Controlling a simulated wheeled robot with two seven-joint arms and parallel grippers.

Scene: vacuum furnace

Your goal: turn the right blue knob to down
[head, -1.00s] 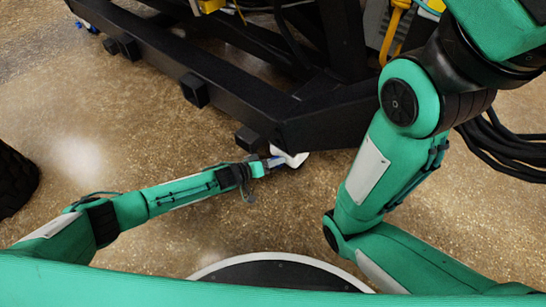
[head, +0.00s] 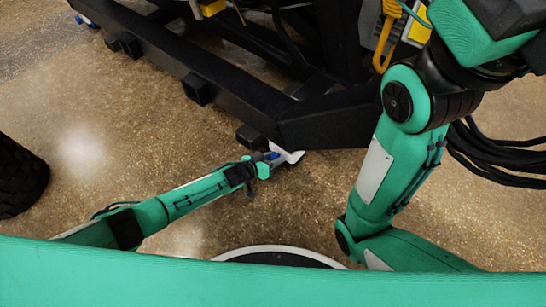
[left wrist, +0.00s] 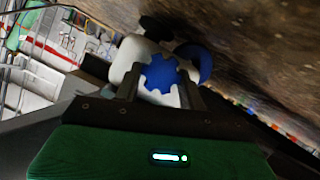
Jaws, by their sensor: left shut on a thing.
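The right blue knob (left wrist: 158,72) is a gear-shaped knob on a white caster-like foot (left wrist: 128,60) under the black frame's near corner. In the left wrist view it sits between the two fingers of my left gripper (left wrist: 160,92), which is shut on it. In the head view the knob (head: 273,156) shows as a small blue patch beside the white foot (head: 290,157), with my left gripper (head: 266,162) at it. A second, darker blue round part (left wrist: 196,63) sits right of the knob in the wrist view. My right gripper is outside the head view.
The black frame (head: 235,105) runs diagonally above the knob, with a block-shaped stub (head: 250,137) close to my left gripper. Black cables (head: 490,150) lie at the right. A dark tyre-like object (head: 20,178) stands at far left. The speckled floor (head: 110,165) between is clear.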

